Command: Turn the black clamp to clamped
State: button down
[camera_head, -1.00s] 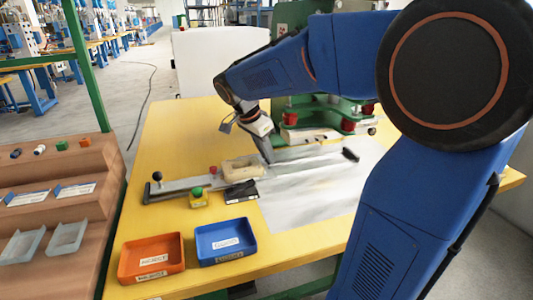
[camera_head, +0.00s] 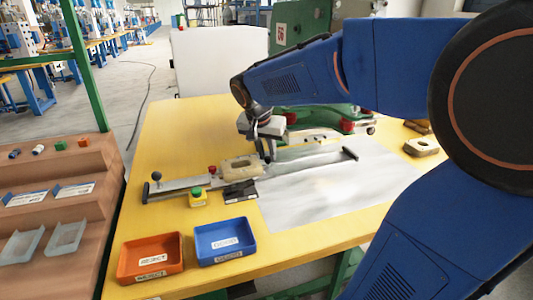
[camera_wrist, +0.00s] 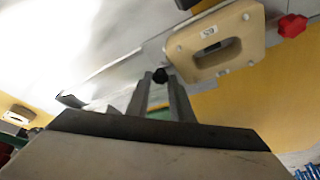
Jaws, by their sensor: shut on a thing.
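The black clamp knob (camera_wrist: 160,75) shows in the wrist view between my two fingertips, beside the end of a beige part with an oval opening (camera_wrist: 247,52). My gripper (camera_wrist: 160,84) is shut on this knob. In the head view my gripper (camera_head: 268,157) points down at the right end of the beige part (camera_head: 227,169), which sits on the metal slide fixture (camera_head: 185,184). The black clamp is mostly hidden behind my fingers there, so its angle cannot be told. A red knob (camera_head: 212,169) stands at the part's other end; it also shows in the wrist view (camera_wrist: 292,25).
An orange reject tray (camera_head: 176,262) and a blue tray (camera_head: 249,249) stand at the table front. A yellow box with a green button (camera_head: 198,198) sits before the fixture. Another beige part (camera_head: 422,147) lies at right. The green machine (camera_head: 300,40) stands behind.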

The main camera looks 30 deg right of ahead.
jog(key=shift+n+t, duration=0.3)
jog(key=shift+n, duration=0.3)
jog(key=c, duration=1.6)
grip_release()
jog(key=shift+o, duration=0.2)
jog(key=shift+m, duration=0.3)
